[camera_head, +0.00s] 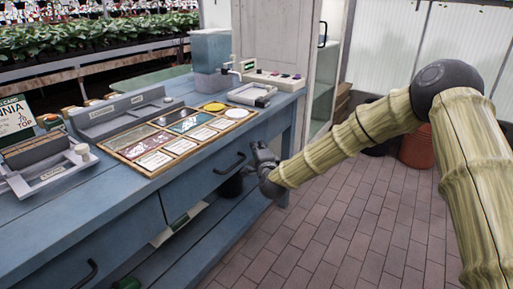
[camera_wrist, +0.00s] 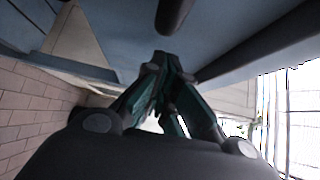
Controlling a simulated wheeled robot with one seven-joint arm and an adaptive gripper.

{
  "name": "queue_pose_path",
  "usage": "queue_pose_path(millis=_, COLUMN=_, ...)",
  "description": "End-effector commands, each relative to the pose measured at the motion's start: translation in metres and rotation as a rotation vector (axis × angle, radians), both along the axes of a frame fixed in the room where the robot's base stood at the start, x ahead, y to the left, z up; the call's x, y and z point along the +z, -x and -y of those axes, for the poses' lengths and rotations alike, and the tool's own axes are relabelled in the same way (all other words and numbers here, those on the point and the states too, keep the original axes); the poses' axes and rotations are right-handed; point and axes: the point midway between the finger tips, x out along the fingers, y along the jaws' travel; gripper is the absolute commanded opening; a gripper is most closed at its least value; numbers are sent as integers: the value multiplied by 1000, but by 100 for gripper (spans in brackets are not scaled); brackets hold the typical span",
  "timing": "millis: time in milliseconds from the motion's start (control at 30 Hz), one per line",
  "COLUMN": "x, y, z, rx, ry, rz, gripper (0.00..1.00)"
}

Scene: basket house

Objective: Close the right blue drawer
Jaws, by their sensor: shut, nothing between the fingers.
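The right blue drawer (camera_head: 203,187) is in the front of the blue workbench in the head view, with a dark bar handle (camera_head: 231,163). I cannot tell from this angle whether its front stands out from the bench. My gripper (camera_head: 256,150) is just right of the handle, near the right end of the drawer front. In the wrist view its dark teal fingers (camera_wrist: 163,62) are shut and empty, pointing at blue surfaces. A dark rounded bar (camera_wrist: 172,14) lies just beyond the fingertips, probably the handle. Contact with the drawer cannot be told.
A left drawer handle (camera_head: 78,274) shows lower left. A lower shelf holds items. The brick floor (camera_head: 310,230) is clear; a terracotta pot (camera_head: 416,147) stands behind my arm.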

Motion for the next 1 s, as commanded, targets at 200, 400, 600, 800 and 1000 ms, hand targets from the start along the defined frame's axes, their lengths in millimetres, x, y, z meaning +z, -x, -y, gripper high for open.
queue_pose_path(millis=200, x=1, y=28, z=18, rx=3, ry=-1, rz=-4, gripper=0)
queue_pose_path(millis=400, x=0, y=64, z=30, rx=-2, ry=-2, rz=-5, gripper=0)
queue_pose_path(millis=600, x=-1, y=92, z=34, rx=-1, ry=0, rz=-5, gripper=0)
queue_pose_path(millis=800, x=-4, y=106, z=36, rx=2, ry=4, rz=-7, gripper=0)
queue_pose_path(millis=1000, x=-54, y=131, z=34, rx=41, ry=110, rz=-91, gripper=0)
